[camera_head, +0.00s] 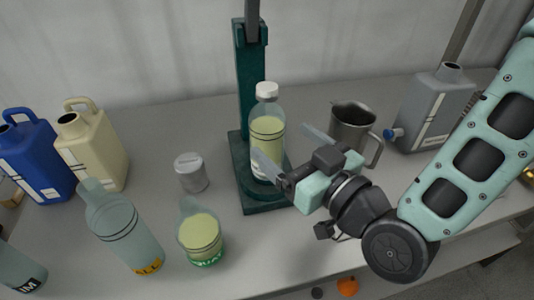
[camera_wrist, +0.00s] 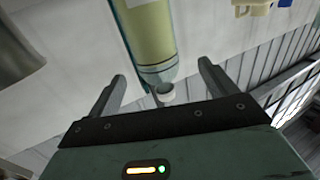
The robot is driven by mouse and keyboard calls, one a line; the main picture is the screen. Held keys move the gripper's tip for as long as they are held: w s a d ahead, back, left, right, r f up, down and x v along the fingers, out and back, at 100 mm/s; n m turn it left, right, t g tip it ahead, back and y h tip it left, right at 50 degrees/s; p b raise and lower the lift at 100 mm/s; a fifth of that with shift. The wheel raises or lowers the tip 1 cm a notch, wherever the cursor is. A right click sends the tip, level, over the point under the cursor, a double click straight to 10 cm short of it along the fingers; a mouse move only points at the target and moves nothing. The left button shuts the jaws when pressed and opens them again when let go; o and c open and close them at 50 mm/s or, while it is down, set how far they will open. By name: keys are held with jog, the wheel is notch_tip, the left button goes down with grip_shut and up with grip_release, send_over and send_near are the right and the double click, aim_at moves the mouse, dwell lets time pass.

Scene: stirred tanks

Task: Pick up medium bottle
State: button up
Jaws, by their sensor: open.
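A clear bottle with a white cap and pale yellow-green liquid (camera_head: 267,133), which I take as the medium bottle, stands upright on the foot of a dark teal stand (camera_head: 243,95). My gripper (camera_head: 282,142) is open beside it on the right. One finger crosses in front of the bottle's lower part and the other lies to its right. In the wrist view the bottle (camera_wrist: 148,30) appears upside down, ahead of and between the two spread fingers of the gripper (camera_wrist: 162,72). I cannot tell whether either finger touches it.
A metal jug (camera_head: 350,130) stands close behind my gripper, and a grey canister (camera_head: 432,110) is further right.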

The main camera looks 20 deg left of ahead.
aim_at(261, 119)
jog(key=shift+w+a+f+b, duration=0.2)
jog(key=shift+w+a+b, duration=0.1)
jog(key=shift+b, duration=0.2)
jog(key=shift+w+a+r+p, duration=0.3)
jog(key=shift+w+a+p, duration=0.2)
jog(key=shift+a, duration=0.35)
jog(key=shift+w+p+x, duration=0.25)
jog(key=shift+p+x, duration=0.6)
jog(key=shift+x, duration=2.1)
jog(key=shift+d, duration=0.2)
jog(key=c, duration=1.2)
jog(key=shift+c, duration=0.5)
jog(key=shift+r, duration=0.1)
